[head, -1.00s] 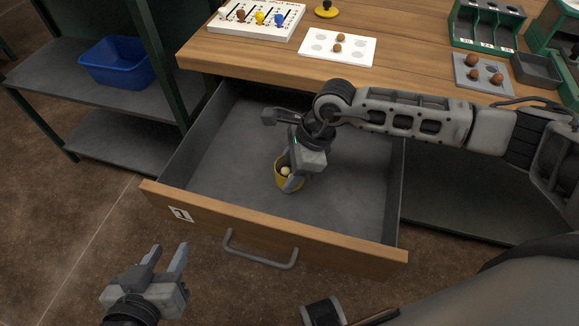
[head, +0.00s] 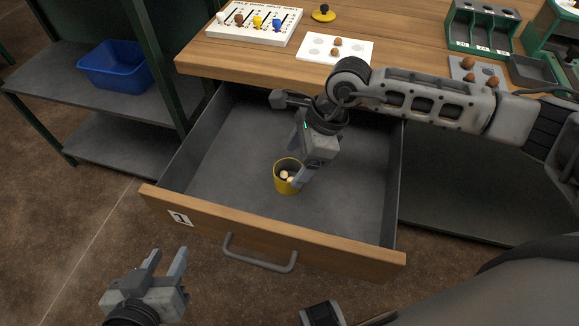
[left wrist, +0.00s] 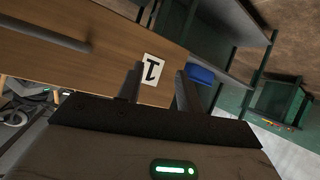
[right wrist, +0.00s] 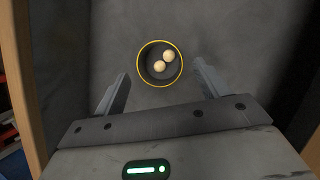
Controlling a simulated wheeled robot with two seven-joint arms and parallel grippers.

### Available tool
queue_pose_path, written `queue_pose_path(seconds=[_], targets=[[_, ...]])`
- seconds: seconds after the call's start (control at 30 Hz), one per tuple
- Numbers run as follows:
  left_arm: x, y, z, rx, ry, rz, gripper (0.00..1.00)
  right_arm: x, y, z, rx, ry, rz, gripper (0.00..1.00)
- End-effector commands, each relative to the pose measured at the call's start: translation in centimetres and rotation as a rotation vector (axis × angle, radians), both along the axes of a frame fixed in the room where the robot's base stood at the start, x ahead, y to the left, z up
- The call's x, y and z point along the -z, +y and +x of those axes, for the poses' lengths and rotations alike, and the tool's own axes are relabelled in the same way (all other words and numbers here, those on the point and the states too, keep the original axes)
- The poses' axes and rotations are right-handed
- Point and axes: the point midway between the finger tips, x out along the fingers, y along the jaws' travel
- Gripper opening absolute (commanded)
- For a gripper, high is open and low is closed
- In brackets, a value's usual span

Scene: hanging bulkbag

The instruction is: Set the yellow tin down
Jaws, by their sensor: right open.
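The yellow tin (head: 287,179) stands upright on the floor of the open drawer, with small pale balls inside. In the right wrist view the tin (right wrist: 141,72) lies just beyond and between my fingertips, with two pale balls at its bottom. My right gripper (head: 300,160) is open and empty, above and behind the tin; in the head view a finger overlaps its right edge. In the right wrist view the fingers (right wrist: 160,80) stand apart from the tin. My left gripper (head: 168,262) is open and empty in front of the drawer; its fingers also show in the left wrist view (left wrist: 158,82).
The open drawer (head: 225,140) has a wooden front with a handle (head: 260,262) and a number label; its floor around the tin is bare. The wooden worktop (head: 225,55) above carries boards and racks. A blue bin (head: 117,65) sits on the left shelf.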

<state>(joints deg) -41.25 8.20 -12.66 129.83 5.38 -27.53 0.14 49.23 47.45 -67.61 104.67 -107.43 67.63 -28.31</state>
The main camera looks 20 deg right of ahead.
Motion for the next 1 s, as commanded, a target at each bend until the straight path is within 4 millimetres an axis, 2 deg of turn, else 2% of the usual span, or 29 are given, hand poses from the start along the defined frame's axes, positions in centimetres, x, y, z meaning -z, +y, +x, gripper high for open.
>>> queue_pose_path(seconds=[0.03,0.2,0.4,1.0], targets=[[0.0,0.0,0.0,0.0,0.003,0.001,0.36,-1.3,-0.5,-0.1,0.0,-0.003,0.0,0.74],[-0.1,0.0,0.0,-0.001,0.004,0.001,0.36,-4.3,-1.7,-0.4,0.0,-0.002,0.0,0.74],[-0.2,0.1,0.1,-0.001,0.0,0.0,0.36,-6.2,-2.5,-0.5,-0.001,-0.001,0.001,0.74],[-0.4,0.1,0.2,-0.003,-0.001,0.001,0.36,-6.7,-2.6,-0.6,-0.001,0.001,0.0,0.74]])
